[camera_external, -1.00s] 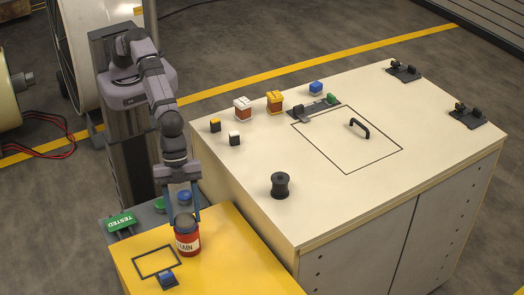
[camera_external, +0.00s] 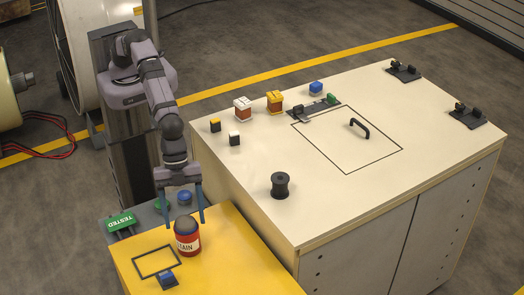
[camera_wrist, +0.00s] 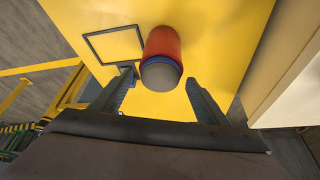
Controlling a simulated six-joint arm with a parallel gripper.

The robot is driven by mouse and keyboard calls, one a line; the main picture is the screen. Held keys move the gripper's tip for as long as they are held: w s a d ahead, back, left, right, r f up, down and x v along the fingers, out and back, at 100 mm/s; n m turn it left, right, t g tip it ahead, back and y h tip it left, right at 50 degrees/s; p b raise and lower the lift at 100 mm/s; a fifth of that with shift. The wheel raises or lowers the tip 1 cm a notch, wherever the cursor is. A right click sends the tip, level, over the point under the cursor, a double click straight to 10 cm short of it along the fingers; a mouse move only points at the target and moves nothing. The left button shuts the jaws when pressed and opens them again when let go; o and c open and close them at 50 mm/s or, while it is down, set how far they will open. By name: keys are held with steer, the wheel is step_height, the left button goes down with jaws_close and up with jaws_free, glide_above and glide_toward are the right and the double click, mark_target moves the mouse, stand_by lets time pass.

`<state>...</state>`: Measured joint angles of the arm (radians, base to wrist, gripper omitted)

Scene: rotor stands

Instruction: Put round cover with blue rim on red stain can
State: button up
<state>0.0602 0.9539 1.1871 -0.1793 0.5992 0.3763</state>
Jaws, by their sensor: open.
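The red stain can (camera_external: 187,244) stands upright on the yellow table, its white label partly readable. The round grey cover with a blue rim (camera_external: 186,224) sits on top of the can. In the wrist view the cover (camera_wrist: 160,76) also lies over the end of the red can (camera_wrist: 163,42), with the blue rim between them. My gripper (camera_external: 185,225) is open and points down, with one finger on each side at about the cover's height and a gap to both sides. It holds nothing. The wrist view shows the open gripper too (camera_wrist: 160,80).
A black outlined rectangle (camera_external: 157,261) and a small blue-topped block (camera_external: 166,278) are on the yellow table. A green TESTED sign (camera_external: 120,222) and blue and green domes (camera_external: 184,197) are behind. The white cabinet (camera_external: 240,190) rises at right, with a black spool (camera_external: 280,185).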

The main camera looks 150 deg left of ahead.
steer(key=b+v, duration=0.4)
steer(key=v, duration=0.8)
steer(key=shift+r, duration=0.1)
steer(key=s+a+f+n+g, duration=0.1)
steer(key=s+f, duration=0.2)
steer(key=s, duration=0.9)
steer(key=s+a+f+n+g+y, duration=0.1)
steer(key=s+a+f+g, duration=0.1)
steer(key=s, duration=1)
steer(key=s+a+f+n+g, duration=0.1)
steer(key=s+a+f, duration=0.1)
steer(key=s, duration=1)
steer(key=shift+s+f+n+g, duration=0.3)
steer(key=shift+s+f, duration=0.05)
steer(key=shift+f, duration=0.5)
